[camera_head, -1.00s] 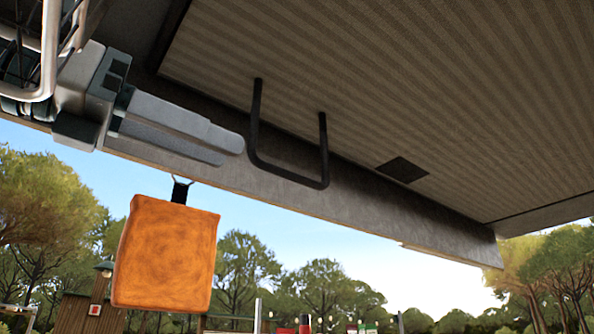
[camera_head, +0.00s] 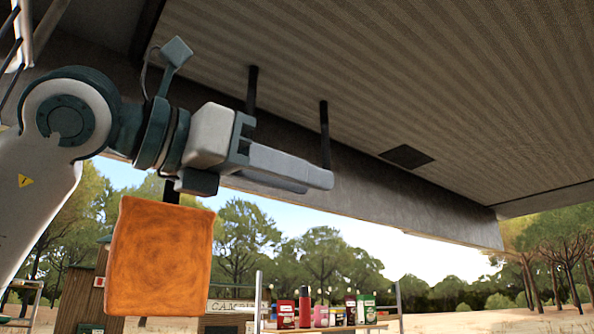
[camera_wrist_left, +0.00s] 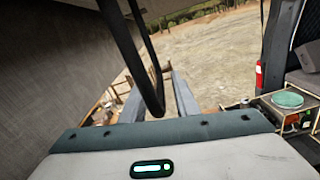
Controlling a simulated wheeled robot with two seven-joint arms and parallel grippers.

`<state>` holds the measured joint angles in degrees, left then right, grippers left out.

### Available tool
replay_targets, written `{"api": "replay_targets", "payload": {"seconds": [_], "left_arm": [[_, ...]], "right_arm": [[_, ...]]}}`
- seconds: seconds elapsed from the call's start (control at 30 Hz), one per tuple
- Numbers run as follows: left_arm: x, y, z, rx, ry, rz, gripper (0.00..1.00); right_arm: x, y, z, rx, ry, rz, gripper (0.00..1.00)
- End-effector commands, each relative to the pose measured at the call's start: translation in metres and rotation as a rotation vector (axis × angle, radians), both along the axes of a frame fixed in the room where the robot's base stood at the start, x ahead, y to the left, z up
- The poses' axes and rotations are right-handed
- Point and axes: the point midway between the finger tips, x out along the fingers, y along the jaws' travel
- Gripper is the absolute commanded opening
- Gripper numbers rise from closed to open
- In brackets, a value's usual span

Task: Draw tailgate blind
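A black U-shaped handle (camera_head: 325,130) hangs from the ribbed grey panel (camera_head: 400,70) overhead; I cannot tell whether that panel is the blind. My left gripper (camera_head: 315,180) points right in front of the handle and hides its lower bar in the head view. In the left wrist view, the handle (camera_wrist_left: 155,75) curves down and its lower bend appears between the two spread fingers (camera_wrist_left: 158,90). The left gripper is open and not closed on the bar. Contact cannot be made out. My right gripper is in neither view.
An orange block-shaped thing (camera_head: 160,257) hangs on a black strap just below my left wrist. The grey edge beam (camera_head: 400,205) runs along the panel. Several jars and bottles (camera_head: 330,315) stand on a rack below. A red extinguisher (camera_wrist_left: 259,76) shows in the wrist view.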

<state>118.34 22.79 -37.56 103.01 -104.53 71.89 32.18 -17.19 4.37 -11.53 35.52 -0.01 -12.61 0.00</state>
Motion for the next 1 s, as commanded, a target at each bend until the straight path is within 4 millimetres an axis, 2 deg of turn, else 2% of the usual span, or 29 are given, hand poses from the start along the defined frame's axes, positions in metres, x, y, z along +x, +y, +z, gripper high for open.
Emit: {"api": "replay_targets", "payload": {"seconds": [0.17,0.2,0.3,0.57,0.8,1.0], "left_arm": [[0.000,0.000,0.000,0.000,0.000,0.000,0.28],[0.000,0.000,0.000,0.000,0.000,0.000,0.23],[0.000,0.000,0.000,0.000,0.000,0.000,0.00],[-0.003,-0.002,-0.002,0.001,-0.002,0.000,0.00],[-0.029,-0.020,-0.005,0.002,-0.004,-0.001,0.00],[-0.039,-0.028,-0.002,0.003,-0.002,0.000,0.00]], "right_arm": [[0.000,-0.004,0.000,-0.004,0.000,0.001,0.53],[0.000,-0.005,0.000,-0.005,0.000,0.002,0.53],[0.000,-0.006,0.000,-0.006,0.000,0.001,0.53],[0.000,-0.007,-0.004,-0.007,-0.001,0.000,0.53],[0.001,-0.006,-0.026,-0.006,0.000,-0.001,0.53],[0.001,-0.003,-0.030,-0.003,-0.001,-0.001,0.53]]}}
